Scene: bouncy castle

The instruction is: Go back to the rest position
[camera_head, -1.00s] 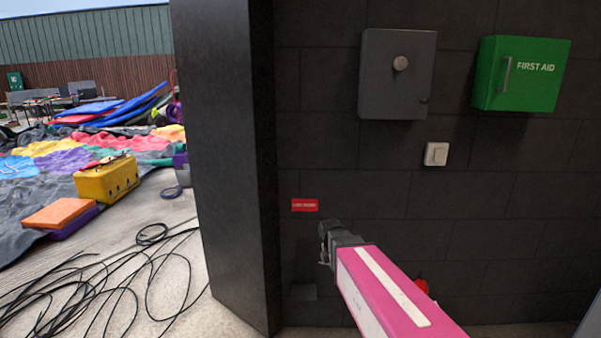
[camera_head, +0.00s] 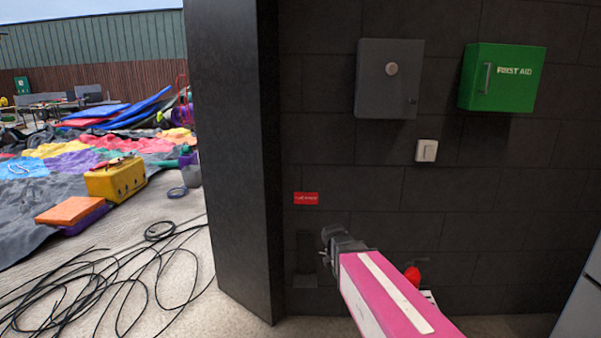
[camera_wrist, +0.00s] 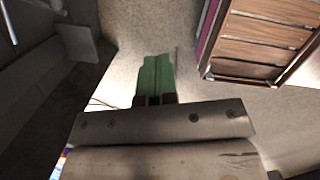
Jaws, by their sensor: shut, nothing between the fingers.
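My gripper (camera_head: 328,245) is at the end of my pink arm in the lower middle of the head view, in front of the dark block wall (camera_head: 340,180). Its fingers are small and partly hidden there. In the wrist view my gripper (camera_wrist: 155,90) is shut, with its green fingers together and nothing between them. It hangs over a bare grey floor.
A black pillar (camera_head: 235,150) stands left of my arm. A grey box (camera_head: 388,100), a green first aid box (camera_head: 515,85) and a white switch (camera_head: 427,151) are on the wall. Black cables (camera_head: 110,285) lie on the left floor. A wooden slatted thing (camera_wrist: 262,45) shows in the wrist view.

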